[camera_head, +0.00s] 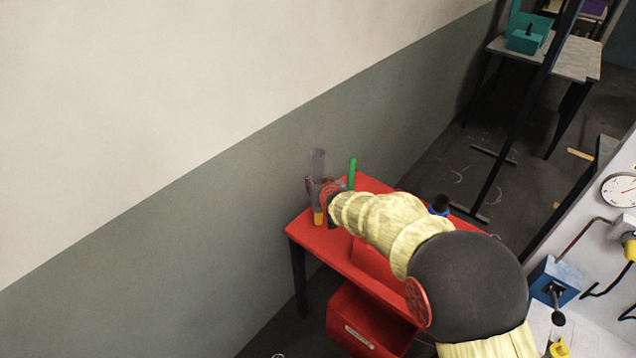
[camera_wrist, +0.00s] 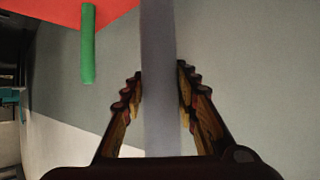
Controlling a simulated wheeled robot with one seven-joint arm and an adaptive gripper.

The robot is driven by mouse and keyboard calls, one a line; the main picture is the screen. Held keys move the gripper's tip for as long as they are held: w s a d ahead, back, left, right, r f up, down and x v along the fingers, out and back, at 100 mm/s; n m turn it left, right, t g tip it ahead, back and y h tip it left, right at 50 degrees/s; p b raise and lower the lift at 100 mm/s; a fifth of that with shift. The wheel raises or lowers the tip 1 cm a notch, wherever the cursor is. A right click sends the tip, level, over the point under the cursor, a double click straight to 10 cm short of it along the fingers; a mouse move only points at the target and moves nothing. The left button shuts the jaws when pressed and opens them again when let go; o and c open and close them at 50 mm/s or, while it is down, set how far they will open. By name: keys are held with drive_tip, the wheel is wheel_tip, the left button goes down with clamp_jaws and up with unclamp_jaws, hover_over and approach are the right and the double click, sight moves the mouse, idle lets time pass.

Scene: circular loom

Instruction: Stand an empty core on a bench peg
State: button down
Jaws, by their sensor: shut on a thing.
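A long grey core (camera_wrist: 158,70) runs between the fingers of my gripper (camera_wrist: 158,100) in the wrist view. My gripper is shut on it. In the head view the core's grey upper end (camera_head: 318,161) stands up roughly vertical above my gripper (camera_head: 320,188), over the far left end of the red bench (camera_head: 300,234). An orange piece (camera_head: 319,218) shows just below the gripper; I cannot tell what it is. A green upright rod, peg or core (camera_head: 352,172) stands on the bench to the right of the grey core, apart from it. The core's lower end is unclear.
The grey and white wall (camera_head: 200,220) is close behind the bench. A red bin (camera_head: 365,325) is below the bench front. A small dark and blue object (camera_head: 439,206) sits at the bench's right, partly behind my arm. A machine with a gauge (camera_head: 622,190) stands at the right.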

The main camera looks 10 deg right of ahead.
drive_tip(key=shift+f+b, duration=2)
drive_tip(key=shift+f, duration=0.55)
drive_tip(key=shift+f, duration=0.35)
drive_tip(key=c, duration=1.3)
unclamp_jaws()
drive_tip(key=v, duration=1.2)
